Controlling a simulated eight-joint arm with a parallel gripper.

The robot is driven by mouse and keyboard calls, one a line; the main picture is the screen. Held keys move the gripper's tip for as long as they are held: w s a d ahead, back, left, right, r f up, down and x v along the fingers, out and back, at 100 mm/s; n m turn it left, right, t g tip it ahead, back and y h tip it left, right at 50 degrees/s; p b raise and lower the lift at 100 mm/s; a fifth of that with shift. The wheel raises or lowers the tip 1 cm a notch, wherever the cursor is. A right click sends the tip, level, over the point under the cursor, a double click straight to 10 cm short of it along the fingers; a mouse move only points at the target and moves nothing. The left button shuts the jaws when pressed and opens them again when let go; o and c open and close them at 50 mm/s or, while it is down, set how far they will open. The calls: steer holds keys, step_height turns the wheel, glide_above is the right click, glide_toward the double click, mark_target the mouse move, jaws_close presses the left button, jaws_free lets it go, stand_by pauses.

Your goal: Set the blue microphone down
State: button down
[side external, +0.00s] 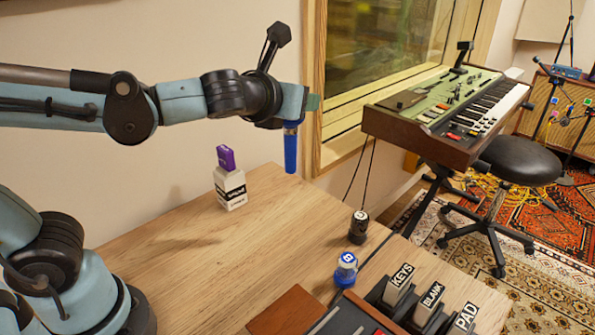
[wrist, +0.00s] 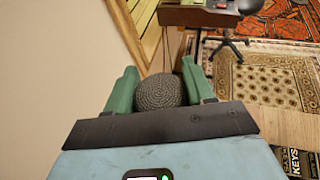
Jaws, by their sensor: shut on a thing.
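The blue microphone (side external: 291,150) hangs roughly upright from my gripper (side external: 312,103), its blue handle pointing down. In the side external view its lower end appears to be in the air above the wooden table, and its head is hidden by the gripper. In the wrist view the grey mesh head of the microphone (wrist: 162,93) sits between the two green fingers of my gripper (wrist: 160,76). The gripper is shut on it. The handle is hidden in that view.
The wooden table (side external: 275,225) has clear room in its middle. A white block with a purple top (side external: 229,185) stands near the wall. A dark corded cylinder (side external: 358,228), a blue-and-white "B" piece (side external: 346,269) and labelled holders (side external: 398,283) occupy the right and front.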

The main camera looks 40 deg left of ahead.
step_height(320, 180, up, 3)
steer(key=s+a, duration=0.2)
steer(key=s+d+f+n+g+y, duration=0.25)
steer(key=s+f+n+y, duration=0.25)
steer(key=s+f, duration=0.65)
step_height(320, 180, down, 6)
steer(key=shift+s+a+g, duration=0.25)
steer(key=shift+a+g, duration=0.1)
stand_by(0.3)
steer(key=shift+f, duration=0.1)
steer(key=shift+c, duration=1.6)
jaws_free()
